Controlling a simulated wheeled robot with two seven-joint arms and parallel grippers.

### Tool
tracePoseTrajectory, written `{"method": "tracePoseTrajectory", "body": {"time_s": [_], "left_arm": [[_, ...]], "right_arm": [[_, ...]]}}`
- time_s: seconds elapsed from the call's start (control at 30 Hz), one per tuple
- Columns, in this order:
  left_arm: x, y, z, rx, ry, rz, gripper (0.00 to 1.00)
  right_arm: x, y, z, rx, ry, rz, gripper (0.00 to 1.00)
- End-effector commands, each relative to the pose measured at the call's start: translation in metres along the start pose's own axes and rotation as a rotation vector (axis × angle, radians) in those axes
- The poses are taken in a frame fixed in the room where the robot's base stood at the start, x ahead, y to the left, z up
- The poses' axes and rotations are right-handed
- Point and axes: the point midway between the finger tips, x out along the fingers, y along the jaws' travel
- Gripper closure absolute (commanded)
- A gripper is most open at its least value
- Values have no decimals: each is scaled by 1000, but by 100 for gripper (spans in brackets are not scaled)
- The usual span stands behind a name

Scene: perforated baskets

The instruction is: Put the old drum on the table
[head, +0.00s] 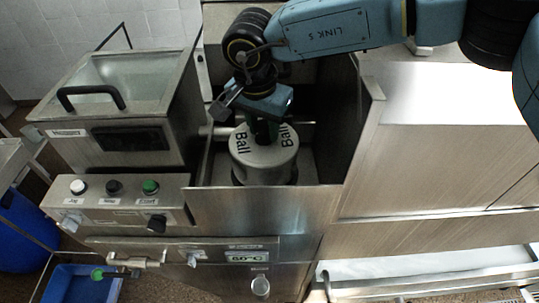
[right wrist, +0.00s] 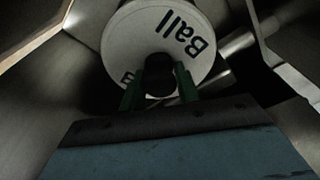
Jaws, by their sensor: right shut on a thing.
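The drum (head: 264,158) is a pale grey cylinder with "Ball" printed on its top. It stands inside an open-topped metal bay, its lower part partly behind the bay's front wall. My right gripper (head: 266,132) reaches down from above and is shut on the dark knob at the middle of the drum's top. In the right wrist view the gripper's green fingers (right wrist: 159,88) sit on either side of the black knob, with the drum top (right wrist: 120,40) beyond. My left gripper is not in view. I cannot tell which surface is the task's table.
The bay's front wall (head: 262,210) and tall right wall (head: 360,125) stand close around the drum. A machine with a handled glass lid (head: 125,80) and a button panel (head: 118,200) are at left. A clear metal surface (head: 450,95) is at right. Blue bins (head: 75,285) are at lower left.

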Motion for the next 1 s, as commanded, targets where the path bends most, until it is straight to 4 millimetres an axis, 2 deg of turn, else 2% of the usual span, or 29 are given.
{"method": "tracePoseTrajectory", "body": {"time_s": [1.0], "left_arm": [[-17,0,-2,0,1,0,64]], "right_arm": [[-36,0,-6,0,1,-2,97]]}}
